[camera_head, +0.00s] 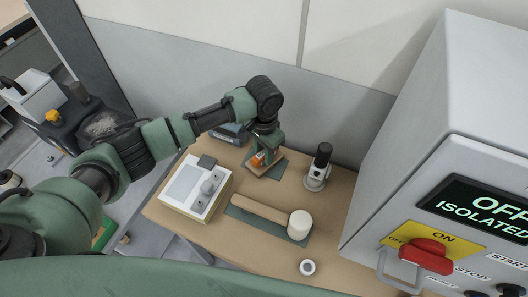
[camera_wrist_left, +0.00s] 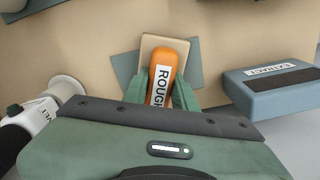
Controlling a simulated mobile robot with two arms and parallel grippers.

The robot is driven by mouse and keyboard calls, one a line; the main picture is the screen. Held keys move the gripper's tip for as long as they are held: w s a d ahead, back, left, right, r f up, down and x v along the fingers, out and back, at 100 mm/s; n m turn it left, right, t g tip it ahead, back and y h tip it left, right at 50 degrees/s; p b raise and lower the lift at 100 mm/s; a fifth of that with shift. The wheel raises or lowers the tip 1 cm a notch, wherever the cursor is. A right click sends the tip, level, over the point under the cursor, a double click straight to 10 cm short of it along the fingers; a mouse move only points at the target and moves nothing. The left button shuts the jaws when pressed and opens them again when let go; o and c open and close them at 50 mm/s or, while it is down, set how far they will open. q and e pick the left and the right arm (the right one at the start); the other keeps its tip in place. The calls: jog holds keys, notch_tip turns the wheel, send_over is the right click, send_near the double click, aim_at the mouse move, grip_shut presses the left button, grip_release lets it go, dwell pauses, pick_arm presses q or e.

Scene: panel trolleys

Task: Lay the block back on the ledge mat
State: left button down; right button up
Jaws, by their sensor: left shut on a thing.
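The block is a tan pad (camera_wrist_left: 160,41) with an orange grip marked "ROUGH" (camera_wrist_left: 166,58). My left gripper (camera_head: 262,152) is shut on the orange grip, one finger on each side. The orange grip also shows in the head view (camera_head: 258,159), partly hidden by the gripper. A grey-green mat (camera_wrist_left: 126,66) lies under the block in the left wrist view, turned relative to the pad and showing on both sides of it. I cannot tell whether the pad touches the mat or is just above it. My right gripper is out of view.
On the wooden ledge (camera_head: 165,216) stand a white box (camera_head: 187,186), a mallet (camera_head: 299,223) on its own mat, a white-and-black bottle-like tool (camera_head: 318,168) and a white ring (camera_head: 307,267). A blue "EXTRACT" block (camera_wrist_left: 270,86) lies close by. A grey cabinet (camera_head: 430,110) borders the right.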

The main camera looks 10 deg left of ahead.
pick_arm(q)
jog(key=shift+f, duration=0.2)
jog(key=shift+f, duration=0.1)
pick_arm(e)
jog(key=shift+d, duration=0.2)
pick_arm(q)
jog(key=c, duration=1.1)
grip_release()
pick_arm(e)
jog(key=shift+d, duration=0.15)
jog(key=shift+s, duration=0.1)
pick_arm(q)
notch_tip(320, 180, up, 12)
jog(key=b, duration=0.2)
jog(key=shift+r+b, duration=0.2)
jog(key=shift+b, duration=0.1)
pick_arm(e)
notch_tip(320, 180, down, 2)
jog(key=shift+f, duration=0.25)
